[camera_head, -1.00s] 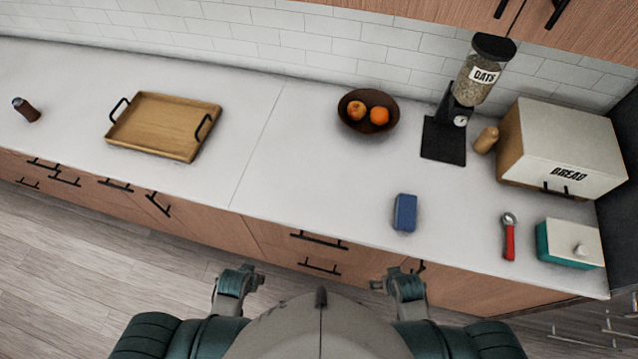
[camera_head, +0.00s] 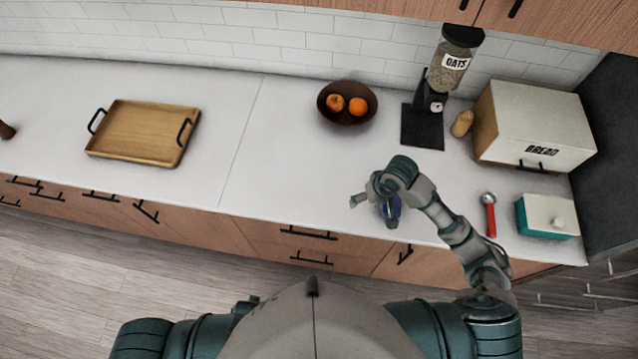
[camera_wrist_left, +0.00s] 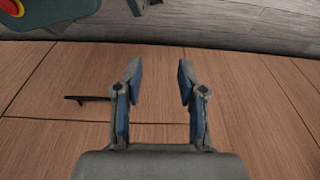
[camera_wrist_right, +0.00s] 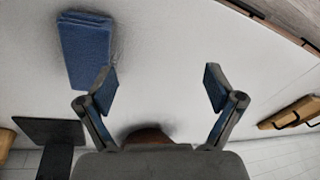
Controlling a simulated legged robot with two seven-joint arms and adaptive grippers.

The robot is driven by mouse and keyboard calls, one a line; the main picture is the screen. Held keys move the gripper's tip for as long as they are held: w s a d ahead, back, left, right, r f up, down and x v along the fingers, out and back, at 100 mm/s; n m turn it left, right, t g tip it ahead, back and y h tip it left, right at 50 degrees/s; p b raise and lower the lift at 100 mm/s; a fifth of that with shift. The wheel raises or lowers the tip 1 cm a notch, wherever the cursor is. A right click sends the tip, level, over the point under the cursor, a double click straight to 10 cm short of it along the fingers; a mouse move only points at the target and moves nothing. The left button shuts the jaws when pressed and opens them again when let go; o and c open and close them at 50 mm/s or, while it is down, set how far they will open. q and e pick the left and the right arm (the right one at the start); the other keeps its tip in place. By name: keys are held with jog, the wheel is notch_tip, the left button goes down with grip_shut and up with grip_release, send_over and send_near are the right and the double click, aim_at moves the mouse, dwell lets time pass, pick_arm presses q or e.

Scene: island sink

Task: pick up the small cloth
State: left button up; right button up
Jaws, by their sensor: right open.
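The small cloth is a folded blue block-like piece (camera_wrist_right: 84,45) on the white counter. In the right wrist view it lies beyond and to the left of the gap, its lower corner beside the left finger. I cannot tell if they touch. In the head view my right gripper (camera_head: 374,210) is above the cloth's spot near the counter's front edge and mostly hides it. Its fingers stand apart with nothing between them, also in the right wrist view (camera_wrist_right: 160,80). My left gripper (camera_wrist_left: 158,78) is open and empty, facing the wooden cabinet fronts.
A red-handled tool (camera_head: 490,215) and a teal box with a pale lid (camera_head: 548,216) lie right of my right arm. Behind are the fruit bowl (camera_head: 336,117), oats dispenser (camera_head: 422,128) and bread box (camera_head: 540,120). A wooden tray (camera_head: 145,133) is left; counter between is clear.

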jog(key=w+d+r+m+g+h, duration=0.1)
jog(key=w+d+r+m, duration=0.15)
jog(key=d+r, duration=0.3)
notch_tip(320, 180, up, 4)
jog(key=r+m+h, duration=0.1)
jog(key=m, duration=0.1)
send_over(397, 201)
jog(key=w, duration=0.2)
jog(key=shift+n+g, duration=0.25)
jog(key=shift+g, duration=0.05)
jog(key=f, duration=0.7)
jog(key=a+f, duration=0.1)
jog(key=f, duration=0.3)
jog(key=shift+s+f, duration=0.1)
jog(key=shift+f, duration=0.25)
jog(key=shift+s+f+p, duration=0.1)
jog(key=shift+f+p, duration=0.35)
jog(key=shift+f, duration=2.5)
pick_arm(q)
jog(key=s+a+f, duration=0.2)
jog(key=s+f, duration=0.6)
jog(key=s, duration=0.5)
jog(key=shift+a+g, duration=0.2)
jog(key=shift+g, duration=0.2)
pick_arm(e)
jog(key=c, duration=1.2)
jog(key=shift+c, duration=0.2)
